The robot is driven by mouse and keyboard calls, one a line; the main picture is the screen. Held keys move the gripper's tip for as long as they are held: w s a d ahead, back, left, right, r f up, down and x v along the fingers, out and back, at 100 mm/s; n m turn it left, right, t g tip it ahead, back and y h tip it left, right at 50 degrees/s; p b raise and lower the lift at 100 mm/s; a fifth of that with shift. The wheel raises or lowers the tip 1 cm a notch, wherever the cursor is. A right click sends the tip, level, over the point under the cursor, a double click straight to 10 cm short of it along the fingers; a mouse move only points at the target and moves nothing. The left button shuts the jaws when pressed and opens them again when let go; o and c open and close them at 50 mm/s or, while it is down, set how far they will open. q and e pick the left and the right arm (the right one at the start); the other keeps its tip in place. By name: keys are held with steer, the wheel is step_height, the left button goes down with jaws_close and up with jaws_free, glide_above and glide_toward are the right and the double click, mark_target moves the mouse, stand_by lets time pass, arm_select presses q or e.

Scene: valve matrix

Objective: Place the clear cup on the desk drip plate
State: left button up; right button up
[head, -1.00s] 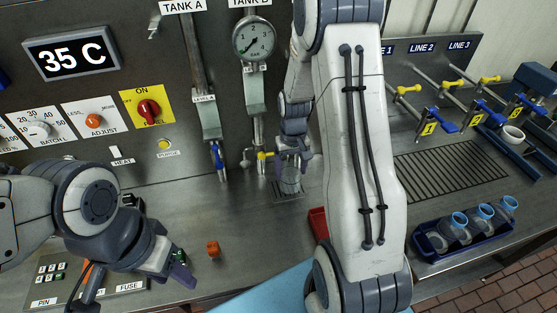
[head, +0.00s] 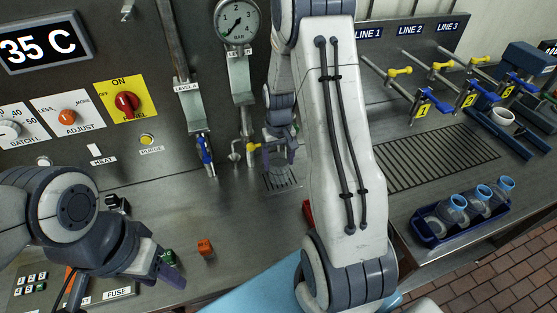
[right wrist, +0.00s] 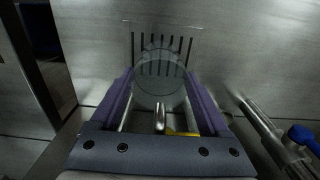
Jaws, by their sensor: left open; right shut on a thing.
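The clear cup (right wrist: 158,82) is between the purple fingers of my right gripper (right wrist: 160,100) in the right wrist view, and the gripper is shut on it. It is see-through, and its round outline overlaps the slots of the desk drip plate (right wrist: 160,42). In the head view my right gripper (head: 280,154) is just behind and above the slotted drip plate (head: 283,182). The cup is hard to make out there, and I cannot tell whether it touches the plate. My left gripper (head: 168,270) is open and empty over the desk at lower left.
A tap with a yellow handle (head: 253,147) and a blue-handled tap (head: 205,150) stand close to the plate. An orange block (head: 205,248) lies near my left gripper. A blue tray (head: 427,238) of bottles and a long drain grate (head: 440,160) are at right.

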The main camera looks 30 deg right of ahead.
steer(key=o, duration=1.2)
steer(key=shift+c, duration=0.2)
steer(key=shift+r, duration=0.25)
step_height(320, 180, up, 12)
steer(key=shift+f+b, duration=0.1)
steer(key=shift+b, duration=0.7)
steer(key=s+a+r+n, duration=0.1)
steer(key=s+a+n, duration=0.25)
steer(key=a, duration=0.65)
steer(key=s+a+r+n, duration=0.2)
steer(key=s+a, duration=0.3)
steer(key=a, duration=0.4)
steer(key=s+a+f+n+y, duration=0.1)
steer(key=s+a+n, duration=0.3)
steer(key=s, duration=1)
steer(key=a, duration=0.3)
steer(key=shift+s+a+n, duration=0.2)
steer(key=shift+a+n, duration=0.05)
steer(key=shift+n, duration=0.1)
